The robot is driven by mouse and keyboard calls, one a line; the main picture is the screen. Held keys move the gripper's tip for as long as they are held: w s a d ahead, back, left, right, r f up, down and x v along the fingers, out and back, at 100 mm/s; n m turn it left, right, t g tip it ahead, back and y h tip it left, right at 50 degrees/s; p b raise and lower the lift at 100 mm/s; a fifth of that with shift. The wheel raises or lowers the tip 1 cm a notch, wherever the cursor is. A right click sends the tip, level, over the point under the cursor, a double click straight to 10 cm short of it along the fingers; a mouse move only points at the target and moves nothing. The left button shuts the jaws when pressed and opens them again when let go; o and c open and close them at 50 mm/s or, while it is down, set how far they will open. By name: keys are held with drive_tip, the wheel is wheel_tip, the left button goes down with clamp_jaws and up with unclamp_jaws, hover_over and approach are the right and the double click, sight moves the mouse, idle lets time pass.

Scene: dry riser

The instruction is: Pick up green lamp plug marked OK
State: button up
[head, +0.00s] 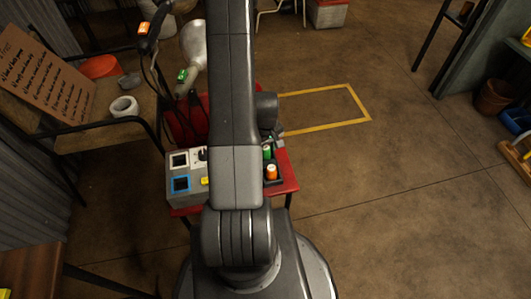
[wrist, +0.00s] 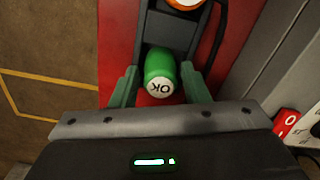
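The green lamp plug (wrist: 160,72) has a white end face marked OK, turned toward the wrist camera. It sits in a dark holder (wrist: 168,32) on a red surface. My gripper (wrist: 159,68) is open, with one finger on each side of the plug. A gap shows at the left finger; the right finger is very close, and I cannot tell if it touches. In the head view, the green plug (head: 267,151) shows partly beside my arm, and my gripper is hidden behind the arm.
An orange plug (head: 271,172) stands in the same dark holder, and its edge shows in the wrist view (wrist: 185,3). A grey box with switches (head: 184,194) stands on the red table (head: 290,181) at left. Floor to the right is clear inside a yellow outline (head: 360,105).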

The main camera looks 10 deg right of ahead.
drive_tip(key=c, duration=0.7)
